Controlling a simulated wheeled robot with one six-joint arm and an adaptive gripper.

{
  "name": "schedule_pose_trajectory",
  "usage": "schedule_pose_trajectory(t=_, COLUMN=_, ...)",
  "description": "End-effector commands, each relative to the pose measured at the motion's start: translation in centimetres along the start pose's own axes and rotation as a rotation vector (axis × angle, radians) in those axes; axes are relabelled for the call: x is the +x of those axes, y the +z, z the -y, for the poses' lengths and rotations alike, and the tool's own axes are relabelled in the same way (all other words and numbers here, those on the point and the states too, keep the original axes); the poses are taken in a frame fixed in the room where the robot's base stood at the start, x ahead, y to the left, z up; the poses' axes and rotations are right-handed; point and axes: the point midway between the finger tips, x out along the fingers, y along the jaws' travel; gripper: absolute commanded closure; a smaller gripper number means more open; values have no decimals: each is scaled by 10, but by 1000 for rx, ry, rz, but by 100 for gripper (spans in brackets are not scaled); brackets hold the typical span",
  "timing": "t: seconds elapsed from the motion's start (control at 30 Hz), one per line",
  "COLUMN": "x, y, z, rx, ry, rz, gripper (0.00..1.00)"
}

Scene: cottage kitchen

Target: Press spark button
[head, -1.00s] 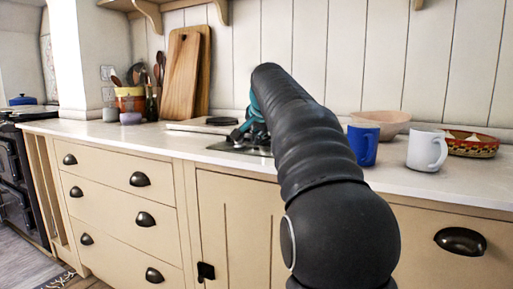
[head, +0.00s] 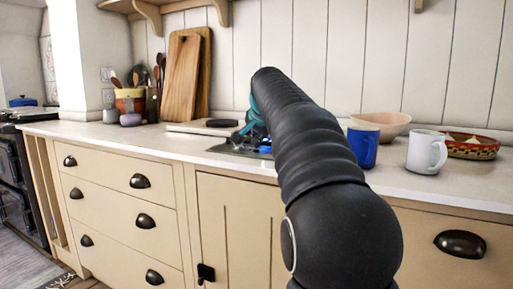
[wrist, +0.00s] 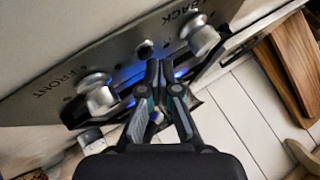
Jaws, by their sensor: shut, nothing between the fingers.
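In the wrist view a grey metal control panel (wrist: 60,95) carries the words FRONT and BACK and two silver knobs, one by FRONT (wrist: 97,95) and one by BACK (wrist: 200,36). A small dark round button (wrist: 145,48) sits between the knobs; I take it for the spark button. My gripper (wrist: 159,68) is shut and empty, its fingertips at the panel just beside this button. I cannot tell whether they touch it. Blue light glows beside the fingertips. In the head view the hob (head: 238,150) also glows blue, and my arm hides most of the gripper.
A blue mug (head: 362,147), a white mug (head: 426,152), a pinkish bowl (head: 382,124) and a patterned dish (head: 472,148) stand right of my arm. Cutting boards (head: 182,78) lean on the wall behind the counter.

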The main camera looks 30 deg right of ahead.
Motion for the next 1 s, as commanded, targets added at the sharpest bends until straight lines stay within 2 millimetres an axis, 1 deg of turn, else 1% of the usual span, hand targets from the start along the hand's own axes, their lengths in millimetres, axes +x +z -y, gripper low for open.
schedule_pose_trajectory(t=0.37, x=-4, y=-3, z=3, rx=0, ry=-1, rz=-1, gripper=100)
schedule_pose_trajectory(t=0.7, x=-25, y=-18, z=18, rx=0, ry=-1, rz=-1, gripper=100)
schedule_pose_trajectory(t=1.0, x=-40, y=-29, z=29, rx=0, ry=-2, rz=-2, gripper=100)
